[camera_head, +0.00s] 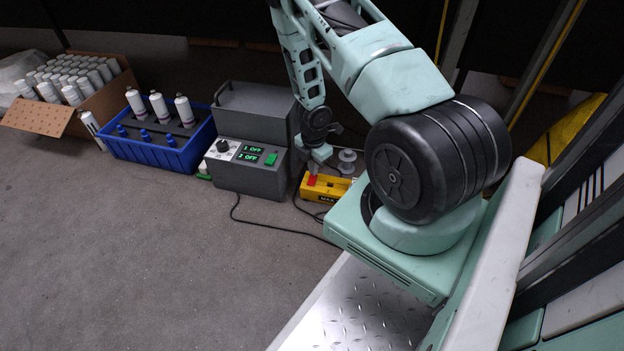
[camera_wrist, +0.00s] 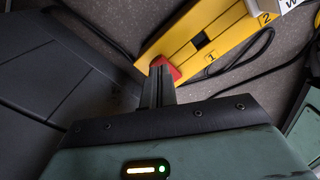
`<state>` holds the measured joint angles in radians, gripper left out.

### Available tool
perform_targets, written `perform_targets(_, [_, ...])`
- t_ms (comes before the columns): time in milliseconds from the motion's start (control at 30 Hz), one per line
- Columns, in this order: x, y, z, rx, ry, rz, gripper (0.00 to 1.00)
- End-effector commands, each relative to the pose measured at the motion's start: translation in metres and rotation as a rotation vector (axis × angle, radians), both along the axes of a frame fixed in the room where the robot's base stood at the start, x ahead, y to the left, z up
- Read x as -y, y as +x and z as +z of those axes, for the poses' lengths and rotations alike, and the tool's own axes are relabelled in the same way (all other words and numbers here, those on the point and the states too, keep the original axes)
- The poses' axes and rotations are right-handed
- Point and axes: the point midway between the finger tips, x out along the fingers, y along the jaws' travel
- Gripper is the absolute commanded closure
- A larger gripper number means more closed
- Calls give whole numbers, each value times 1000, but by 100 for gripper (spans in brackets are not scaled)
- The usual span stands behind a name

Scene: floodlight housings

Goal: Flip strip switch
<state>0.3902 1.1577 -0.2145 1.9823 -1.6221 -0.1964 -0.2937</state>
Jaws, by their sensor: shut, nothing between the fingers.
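The yellow power strip (camera_head: 336,189) lies on the floor to the right of the grey control box, partly hidden by my arm. It also shows in the wrist view (camera_wrist: 225,30), marked 1 and 2. Its red switch (camera_wrist: 164,66) is at the near left end and shows in the head view (camera_head: 312,180). My gripper (camera_wrist: 158,76) is shut and empty, its fingertips right at the red switch. They overlap it in the picture; I cannot tell whether they touch. In the head view my gripper (camera_head: 316,168) points down just above the switch.
The grey control box (camera_head: 245,179) reads 1 OFF and 2 OFF, close left of my gripper. A blue crate (camera_head: 156,154) with white-topped canisters stands further left, then a cardboard box (camera_head: 104,96) of canisters. Black cables (camera_wrist: 240,62) run around the strip. The front floor is clear.

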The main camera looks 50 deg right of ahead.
Motion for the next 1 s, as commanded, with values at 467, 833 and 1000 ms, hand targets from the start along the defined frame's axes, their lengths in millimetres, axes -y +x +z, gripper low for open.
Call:
perform_targets(467, [0, 0, -8, 0, 0, 0, 100])
perform_targets(833, [0, 0, -13, 0, 0, 0, 100])
perform_targets(1000, [0, 0, -10, 0, 1, 1, 100])
